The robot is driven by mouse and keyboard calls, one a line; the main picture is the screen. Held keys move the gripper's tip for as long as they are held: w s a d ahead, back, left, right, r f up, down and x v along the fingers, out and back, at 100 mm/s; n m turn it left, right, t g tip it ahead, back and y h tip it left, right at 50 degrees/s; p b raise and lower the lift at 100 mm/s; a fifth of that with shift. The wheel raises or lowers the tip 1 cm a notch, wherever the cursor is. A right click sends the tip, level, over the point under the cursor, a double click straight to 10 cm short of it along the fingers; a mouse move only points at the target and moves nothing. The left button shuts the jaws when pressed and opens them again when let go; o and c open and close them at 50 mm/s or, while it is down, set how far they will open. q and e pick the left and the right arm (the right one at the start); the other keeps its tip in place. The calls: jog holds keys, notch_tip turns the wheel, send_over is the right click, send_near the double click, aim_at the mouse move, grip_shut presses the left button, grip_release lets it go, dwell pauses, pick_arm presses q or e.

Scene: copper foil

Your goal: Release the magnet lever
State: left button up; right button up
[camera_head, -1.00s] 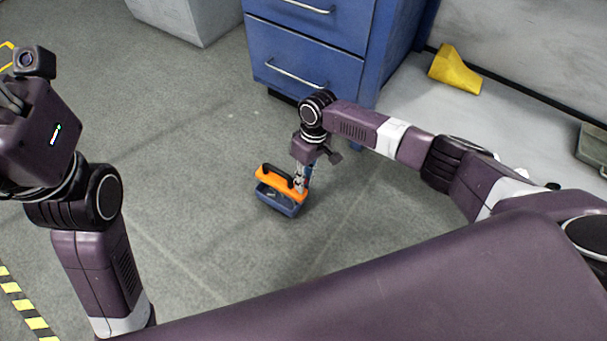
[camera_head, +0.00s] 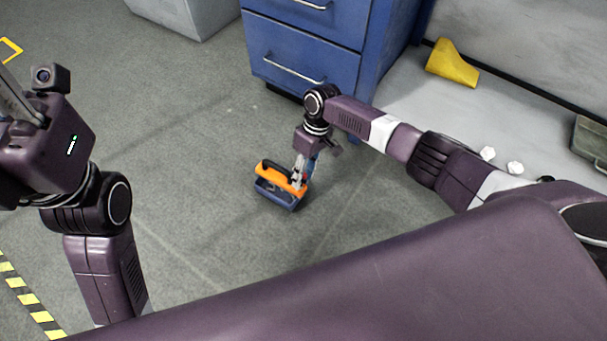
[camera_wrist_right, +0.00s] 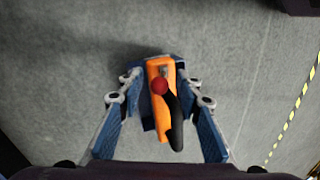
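An orange magnet tool (camera_head: 281,177) with a black handle (camera_head: 275,167) is on or just above the grey floor, on top of a dark blue open box (camera_head: 277,195). In the right wrist view the orange body (camera_wrist_right: 157,118), a red knob (camera_wrist_right: 159,86) and the black handle (camera_wrist_right: 176,125) lie between my right fingers. My right gripper (camera_wrist_right: 160,108) is open, its blue-padded fingers on either side of the tool with gaps. In the head view my right gripper (camera_head: 302,172) reaches down at the tool's right end. My left gripper (camera_head: 15,100) is at the upper left, partly cut off.
A blue drawer cabinet (camera_head: 305,50) stands behind the tool. A grey bin (camera_head: 190,15) is at the top left. A yellow wedge-shaped thing (camera_head: 453,64) lies at the right. Yellow-black floor tape (camera_head: 28,298) runs at the lower left. The floor left of the tool is clear.

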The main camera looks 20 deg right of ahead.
jog(key=shift+r, duration=0.1)
jog(key=v, duration=1.2)
